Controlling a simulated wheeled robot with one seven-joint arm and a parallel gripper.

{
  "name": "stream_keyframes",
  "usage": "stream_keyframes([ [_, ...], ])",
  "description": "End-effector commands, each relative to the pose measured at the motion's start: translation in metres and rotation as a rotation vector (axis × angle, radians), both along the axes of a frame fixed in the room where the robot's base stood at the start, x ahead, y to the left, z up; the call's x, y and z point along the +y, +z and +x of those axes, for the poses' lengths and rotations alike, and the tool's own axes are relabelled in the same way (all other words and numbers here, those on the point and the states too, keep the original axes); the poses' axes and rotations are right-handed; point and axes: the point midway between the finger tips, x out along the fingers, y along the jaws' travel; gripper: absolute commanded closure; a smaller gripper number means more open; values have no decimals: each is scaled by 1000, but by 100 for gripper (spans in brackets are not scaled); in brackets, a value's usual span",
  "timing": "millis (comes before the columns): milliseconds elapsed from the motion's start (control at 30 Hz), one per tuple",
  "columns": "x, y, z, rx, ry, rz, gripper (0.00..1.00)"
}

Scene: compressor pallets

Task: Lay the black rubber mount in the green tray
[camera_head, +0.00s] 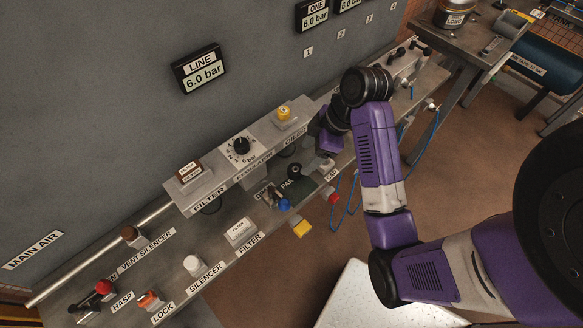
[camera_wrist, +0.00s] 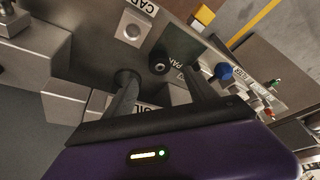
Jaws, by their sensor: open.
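The black rubber mount (camera_wrist: 160,66) is a small round dark piece with a pale centre, seen between and just beyond my fingertips in the wrist view. It lies at the near edge of the dark green tray (camera_wrist: 182,42), by the PARTS label; I cannot tell whether it rests fully inside. In the head view the tray (camera_head: 308,187) sits on the bench, with the dark mount (camera_head: 295,171) at its upper left edge. My gripper (camera_wrist: 160,80) is open, its two fingers apart with nothing gripped. In the head view its fingers are mostly hidden behind my arm.
A grey block with a pale round cap (camera_wrist: 133,30) stands beside the tray. A blue knob (camera_head: 284,204) and yellow piece (camera_head: 301,228) are near the bench's front edge. The regulator block (camera_head: 241,146) runs along the wall side. A filter box (camera_head: 240,230) stands farther left.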

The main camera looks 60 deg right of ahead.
Motion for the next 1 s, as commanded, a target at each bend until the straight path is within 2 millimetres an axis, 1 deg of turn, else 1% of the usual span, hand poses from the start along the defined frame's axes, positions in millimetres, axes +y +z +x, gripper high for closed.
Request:
stream_keyframes([
  [33, 1, -7, 1, 1, 2, 1, 35],
  [200, 4, -21, 6, 0, 0, 1, 35],
  [433, 8, -31, 13, 3, 0, 1, 35],
  [600, 14, -52, 24, 3, -1, 3, 35],
  [700, 16, -63, 27, 2, -2, 2, 35],
  [833, 16, -68, 30, 1, -2, -1, 35],
  [1000, 16, -69, 30, 1, -1, -1, 35],
])
